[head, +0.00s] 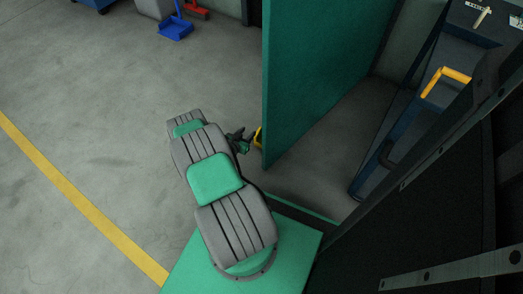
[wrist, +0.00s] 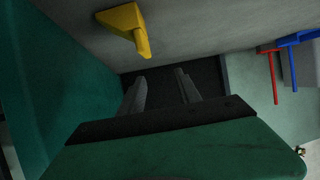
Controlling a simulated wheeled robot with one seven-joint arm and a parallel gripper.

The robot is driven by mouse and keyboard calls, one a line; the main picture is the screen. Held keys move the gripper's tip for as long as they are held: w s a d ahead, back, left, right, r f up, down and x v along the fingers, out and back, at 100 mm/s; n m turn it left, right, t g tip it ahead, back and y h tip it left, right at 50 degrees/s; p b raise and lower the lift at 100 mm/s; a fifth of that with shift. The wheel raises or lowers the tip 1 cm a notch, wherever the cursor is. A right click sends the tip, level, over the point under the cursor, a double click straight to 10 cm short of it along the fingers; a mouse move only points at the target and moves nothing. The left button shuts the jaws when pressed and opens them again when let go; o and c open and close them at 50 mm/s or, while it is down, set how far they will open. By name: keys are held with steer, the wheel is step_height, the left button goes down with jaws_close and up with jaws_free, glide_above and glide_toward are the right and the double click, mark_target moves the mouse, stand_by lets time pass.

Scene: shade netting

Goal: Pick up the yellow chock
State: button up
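The yellow chock (head: 258,138) shows as a small sliver in the head view, just beyond my gripper and beside the lower edge of the green panel; most of it is hidden. In the wrist view the chock (wrist: 124,20) is an angular yellow block at the top, left of centre, against a grey surface. My gripper (wrist: 160,75) has its two fingers apart with nothing between them. The chock lies beyond the fingertips and towards the left finger, with a visible gap. In the head view my gripper (head: 238,139) is small and dark, close to the chock.
A tall green panel (head: 320,70) stands close to the right of my gripper; green also fills the wrist view's left side (wrist: 40,90). A blue dustpan (head: 175,28) and red brush (head: 196,11) are at the back. Grey floor on the left is clear, with a yellow line (head: 85,205).

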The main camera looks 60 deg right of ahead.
mark_target(258, 132)
steer(key=s+f, duration=0.1)
steer(key=f, duration=0.1)
steer(key=s+f, duration=0.1)
steer(key=f, duration=0.1)
steer(key=shift+s+d+b, duration=0.15)
steer(key=shift+s+b, duration=0.15)
steer(key=shift+b, duration=0.1)
steer(key=b+x, duration=0.3)
steer(key=x, duration=0.3)
steer(key=shift+w+d+b, duration=0.15)
steer(key=shift+d+b, duration=0.15)
steer(key=shift+b, duration=0.05)
steer(key=shift+d, duration=0.25)
steer(key=shift+r, duration=0.1)
steer(key=shift+c, duration=0.4)
jaws_close()
